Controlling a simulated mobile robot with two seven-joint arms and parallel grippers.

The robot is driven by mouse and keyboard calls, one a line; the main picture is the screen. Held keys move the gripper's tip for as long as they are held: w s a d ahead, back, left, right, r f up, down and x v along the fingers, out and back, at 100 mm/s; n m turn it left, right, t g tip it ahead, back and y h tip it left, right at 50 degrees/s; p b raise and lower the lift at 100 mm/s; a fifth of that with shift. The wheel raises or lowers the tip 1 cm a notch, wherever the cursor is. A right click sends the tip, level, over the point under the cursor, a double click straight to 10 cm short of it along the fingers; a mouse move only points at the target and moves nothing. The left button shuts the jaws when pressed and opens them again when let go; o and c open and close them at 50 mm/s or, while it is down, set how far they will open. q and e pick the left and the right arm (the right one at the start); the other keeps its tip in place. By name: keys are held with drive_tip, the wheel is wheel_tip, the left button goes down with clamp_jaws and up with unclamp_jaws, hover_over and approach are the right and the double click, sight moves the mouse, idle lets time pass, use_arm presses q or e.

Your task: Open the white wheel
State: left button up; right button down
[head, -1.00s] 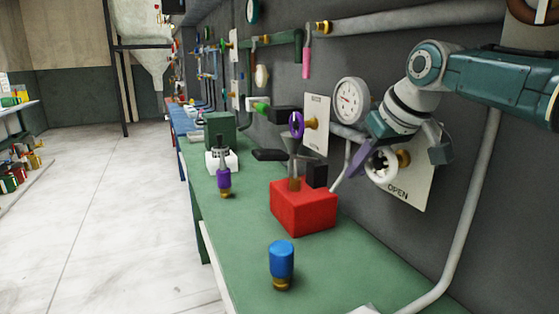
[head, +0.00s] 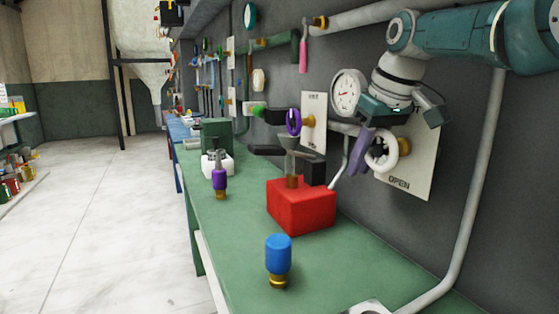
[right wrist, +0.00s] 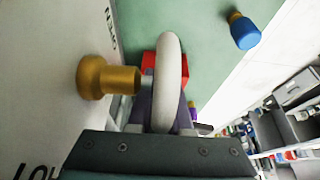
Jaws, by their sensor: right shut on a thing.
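The white wheel (head: 386,160) is mounted on a brass stem in front of a pale wall plate (head: 420,165) marked OPEN. In the right wrist view the wheel (right wrist: 170,75) shows edge-on, beside the brass stem (right wrist: 105,77). My right gripper (head: 361,152), with purple fingers, is shut on the wheel's left rim in the head view. In the right wrist view the wheel's rim runs down between its fingers (right wrist: 155,118), which are partly hidden. My left gripper is not in view.
Below the wheel, the green bench (head: 345,270) holds a red box (head: 300,208), a blue-capped brass fitting (head: 278,257) and a purple one (head: 219,182). A gauge (head: 346,92) and pipes line the wall close to my arm. The floor at left is clear.

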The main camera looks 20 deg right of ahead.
drive_tip(key=shift+f, duration=0.2)
drive_tip(key=c, duration=0.8)
unclamp_jaws()
drive_tip(key=shift+r, duration=0.1)
drive_tip(key=shift+c, duration=0.2)
drive_tip(key=shift+r, duration=0.1)
